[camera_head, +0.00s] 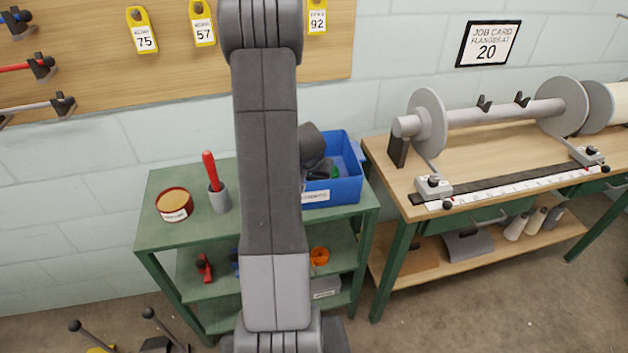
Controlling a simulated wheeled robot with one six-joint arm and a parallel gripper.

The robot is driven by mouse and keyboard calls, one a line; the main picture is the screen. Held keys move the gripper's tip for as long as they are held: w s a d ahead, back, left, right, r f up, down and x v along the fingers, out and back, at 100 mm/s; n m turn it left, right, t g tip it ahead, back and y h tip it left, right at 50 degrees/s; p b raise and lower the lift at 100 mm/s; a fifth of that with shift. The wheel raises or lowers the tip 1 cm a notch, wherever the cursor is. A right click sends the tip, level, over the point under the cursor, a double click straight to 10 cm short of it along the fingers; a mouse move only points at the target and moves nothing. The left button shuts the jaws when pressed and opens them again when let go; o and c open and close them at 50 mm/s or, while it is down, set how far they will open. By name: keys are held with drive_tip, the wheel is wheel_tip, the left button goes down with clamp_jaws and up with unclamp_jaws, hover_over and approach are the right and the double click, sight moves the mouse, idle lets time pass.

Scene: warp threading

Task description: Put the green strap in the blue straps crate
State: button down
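The blue straps crate (346,189) stands at the right end of the green cart's top, with a white label on its front. A small green piece (335,172), probably the green strap, shows inside the crate's walls, next to dark shapes. My gripper (320,168) is over or in the crate, mostly hidden behind my own arm and wrist. I cannot tell whether its fingers are open or shut, or whether they touch the green piece.
The green cart (150,232) holds a round tin (174,205) and a grey cup (219,199) with a red-handled tool. A wooden workbench (410,178) with a spool on an axle stands at right. Lower shelves hold small parts. A pegboard (90,70) hangs behind.

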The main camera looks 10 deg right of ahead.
drive_tip(key=c, duration=2)
unclamp_jaws()
drive_tip(key=shift+f, duration=0.15)
drive_tip(key=shift+c, duration=0.2)
drive_tip(key=o, duration=0.4)
drive_tip(key=shift+o, duration=0.2)
drive_tip(key=shift+r, duration=0.3)
drive_tip(key=p+v, duration=0.1)
drive_tip(key=v, duration=1)
drive_tip(key=shift+r+p, duration=0.35)
drive_tip(key=shift+r, duration=0.05)
drive_tip(key=shift+s, duration=0.15)
